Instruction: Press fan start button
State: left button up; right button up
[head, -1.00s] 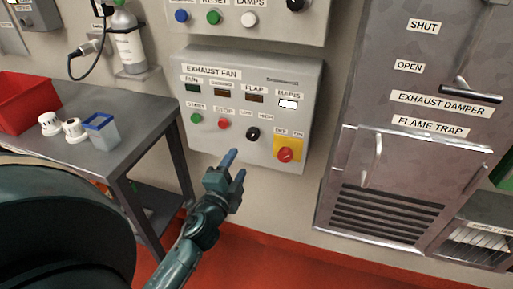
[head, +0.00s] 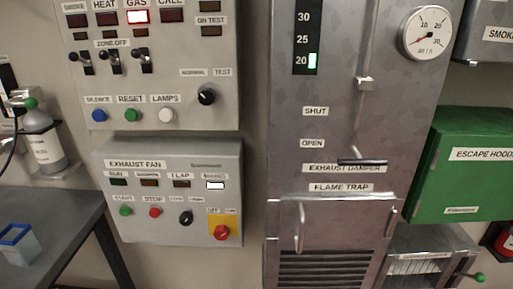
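The exhaust fan panel (head: 170,160) is a grey box on the wall at lower left centre. Its green start button (head: 125,211) sits at the left of the lower row. The red stop button (head: 155,212) is to its right, followed by a black knob (head: 186,218) and a red rotary switch (head: 221,232) on a yellow plate. The MAINS lamp (head: 215,185) is lit white; the RUN lamp (head: 118,182) looks dark. Neither of my grippers is in view.
An alarm panel (head: 150,75) with a lit red GAS lamp hangs above. A grey table (head: 60,225) with a blue-rimmed cup (head: 14,240) stands at left. The metal damper cabinet (head: 330,125) is at right, beside a green escape hood box (head: 470,165).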

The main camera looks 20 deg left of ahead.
aim_at(124, 211)
jog(key=k+u, duration=0.1)
jog(key=u, duration=1.35)
